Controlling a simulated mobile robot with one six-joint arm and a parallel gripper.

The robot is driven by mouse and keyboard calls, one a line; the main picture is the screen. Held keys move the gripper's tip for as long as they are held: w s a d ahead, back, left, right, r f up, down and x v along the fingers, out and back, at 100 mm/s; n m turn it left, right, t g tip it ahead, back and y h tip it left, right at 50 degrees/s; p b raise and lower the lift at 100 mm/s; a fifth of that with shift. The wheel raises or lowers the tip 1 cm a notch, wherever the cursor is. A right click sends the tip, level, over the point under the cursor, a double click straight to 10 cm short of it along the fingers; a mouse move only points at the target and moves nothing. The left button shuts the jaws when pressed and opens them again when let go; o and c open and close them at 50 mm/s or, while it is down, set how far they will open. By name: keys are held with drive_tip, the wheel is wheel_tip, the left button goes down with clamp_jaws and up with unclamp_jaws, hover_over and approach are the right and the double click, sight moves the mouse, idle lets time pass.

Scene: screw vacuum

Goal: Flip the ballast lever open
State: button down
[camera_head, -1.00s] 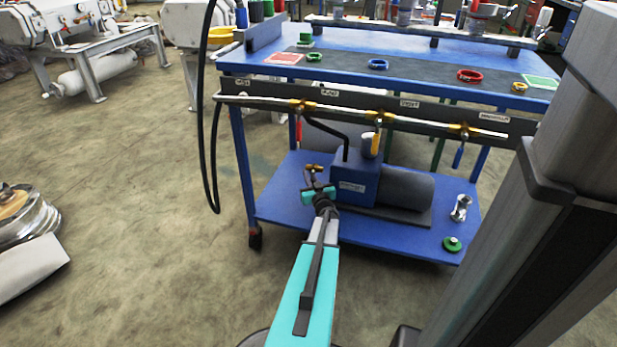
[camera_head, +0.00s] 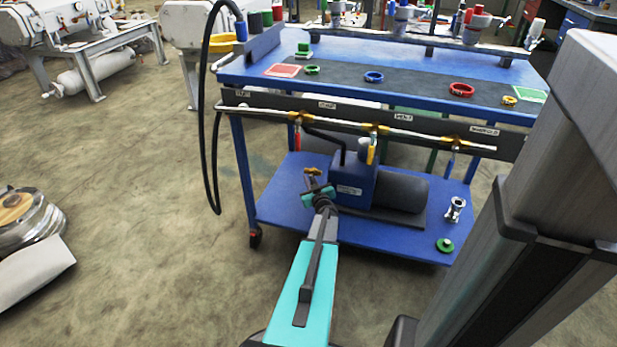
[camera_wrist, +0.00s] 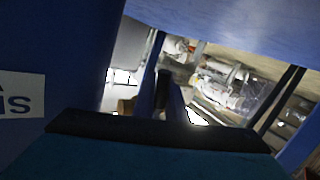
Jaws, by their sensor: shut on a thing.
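The blue vacuum pump (camera_head: 352,187) with its dark motor stands on the lower shelf of the blue cart. My gripper (camera_head: 317,185) is at the pump's left front side, below a small brass fitting (camera_head: 313,172). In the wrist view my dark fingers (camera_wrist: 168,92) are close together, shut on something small. It is probably the ballast lever, but the fingers hide it and I cannot make out its angle. A brass piece (camera_wrist: 126,105) shows just left of the fingers. The pump's blue side (camera_wrist: 60,60) with a white label fills the left of that view.
A pipe (camera_head: 350,125) with red, yellow and blue valve handles runs above the pump. A black hose (camera_head: 207,130) hangs at the cart's left. Floor at left is open.

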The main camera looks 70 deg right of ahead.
drive_tip(key=shift+s+n+g+p, duration=0.3)
drive_tip(key=shift+n+p, duration=0.2)
drive_tip(key=shift+p, duration=0.95)
drive_tip(key=shift+f, duration=0.1)
drive_tip(key=c, duration=1.8)
unclamp_jaws()
